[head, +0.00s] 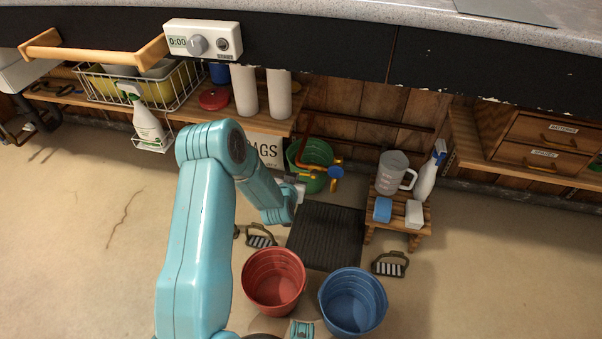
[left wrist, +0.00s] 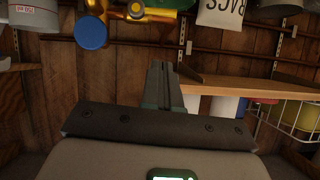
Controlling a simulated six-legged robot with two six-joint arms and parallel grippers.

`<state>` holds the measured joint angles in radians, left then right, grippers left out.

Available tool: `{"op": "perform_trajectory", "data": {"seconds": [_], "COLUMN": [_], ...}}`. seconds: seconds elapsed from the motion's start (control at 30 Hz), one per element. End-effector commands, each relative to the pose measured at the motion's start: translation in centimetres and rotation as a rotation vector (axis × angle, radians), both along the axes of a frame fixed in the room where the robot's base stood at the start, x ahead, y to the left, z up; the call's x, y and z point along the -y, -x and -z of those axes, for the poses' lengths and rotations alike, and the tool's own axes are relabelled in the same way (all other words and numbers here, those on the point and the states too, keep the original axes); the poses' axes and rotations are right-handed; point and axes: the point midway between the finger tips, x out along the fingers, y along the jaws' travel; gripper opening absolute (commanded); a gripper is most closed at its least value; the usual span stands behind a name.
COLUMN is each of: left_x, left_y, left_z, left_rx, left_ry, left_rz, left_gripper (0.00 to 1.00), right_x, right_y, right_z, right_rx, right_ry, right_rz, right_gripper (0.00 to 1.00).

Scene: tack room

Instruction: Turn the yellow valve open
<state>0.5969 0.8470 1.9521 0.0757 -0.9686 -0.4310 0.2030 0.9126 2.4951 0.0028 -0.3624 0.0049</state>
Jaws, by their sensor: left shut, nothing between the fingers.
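The yellow valve (head: 318,167) is a small yellow fitting with a blue round knob (head: 335,173) on its right. My left gripper (head: 299,190) is just left of and below the valve in the head view. Its fingers (left wrist: 162,85) are shut and empty, apart from the valve. My right gripper is not in view.
A red bucket (head: 273,282) and a blue bucket (head: 353,301) stand in front of a dark mat (head: 326,236). A stool (head: 399,222) with a jug (head: 393,172) and a spray bottle (head: 430,171) stands to the right. A wooden shelf (head: 215,116) is left of the valve.

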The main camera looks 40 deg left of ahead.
Motion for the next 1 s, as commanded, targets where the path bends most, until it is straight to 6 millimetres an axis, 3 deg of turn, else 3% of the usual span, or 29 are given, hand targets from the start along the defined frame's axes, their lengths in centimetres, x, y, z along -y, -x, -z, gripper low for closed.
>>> {"op": "perform_trajectory", "data": {"seconds": [0.4,0.6,1.0], "left_x": [-4.1,-4.8,-5.0], "left_y": [-6.7,-7.4,-7.5], "left_z": [4.8,7.1,7.5], "left_rx": [0.001,0.000,0.000], "left_ry": [-0.001,0.000,0.000], "left_rz": [0.001,0.004,0.004], "left_gripper": [0.00,0.00,0.00], "right_x": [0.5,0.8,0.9], "right_y": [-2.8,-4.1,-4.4], "right_z": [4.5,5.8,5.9], "right_rx": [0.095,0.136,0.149], "right_ry": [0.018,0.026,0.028], "right_rz": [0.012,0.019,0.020], "right_gripper": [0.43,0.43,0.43]}}
